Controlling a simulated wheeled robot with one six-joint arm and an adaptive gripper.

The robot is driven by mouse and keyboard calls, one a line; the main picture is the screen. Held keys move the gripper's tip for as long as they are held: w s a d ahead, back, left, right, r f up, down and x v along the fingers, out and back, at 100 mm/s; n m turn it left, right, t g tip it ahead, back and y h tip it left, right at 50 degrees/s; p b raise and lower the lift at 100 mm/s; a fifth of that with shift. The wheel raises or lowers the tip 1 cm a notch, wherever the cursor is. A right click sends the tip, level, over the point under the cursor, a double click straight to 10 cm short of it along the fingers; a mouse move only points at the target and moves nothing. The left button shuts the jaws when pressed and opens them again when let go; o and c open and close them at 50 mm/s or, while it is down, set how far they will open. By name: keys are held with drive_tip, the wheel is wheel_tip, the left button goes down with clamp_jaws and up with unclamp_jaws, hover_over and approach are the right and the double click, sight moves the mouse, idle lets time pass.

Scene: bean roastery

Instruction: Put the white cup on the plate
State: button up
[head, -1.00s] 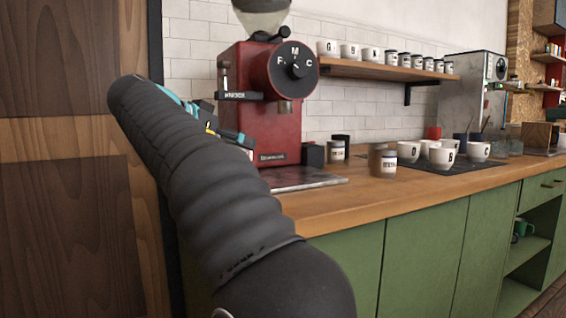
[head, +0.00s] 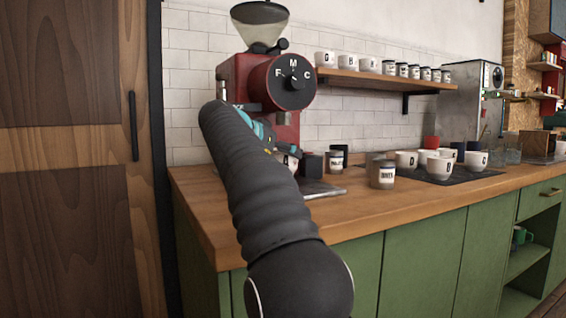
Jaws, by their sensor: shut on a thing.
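My gripper (head: 278,151) is in front of the red grinder, largely hidden behind my own dark arm. It is shut on a white cup (head: 291,162), of which only a small part shows beside the jaws. The cup appears just above or at a flat metal plate (head: 325,191) at the grinder's foot; I cannot tell whether they touch. Most of that plate is hidden by my arm. No round dish plate can be made out.
The red grinder (head: 292,85) stands behind my gripper. Several lettered white cups (head: 440,168) stand on a dark mat. A wall shelf (head: 385,80) holds more cups and jars.

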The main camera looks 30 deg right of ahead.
drive_tip(key=shift+f, duration=1.15)
drive_tip(key=shift+b, duration=0.3)
drive_tip(key=shift+f, duration=0.2)
drive_tip(key=o, duration=1.2)
drive_tip(key=shift+r, duration=0.15)
drive_tip(key=shift+a+r, duration=0.1)
drive_tip(key=shift+r, duration=0.05)
drive_tip(key=v, duration=1.2)
drive_tip(key=shift+p, duration=0.4)
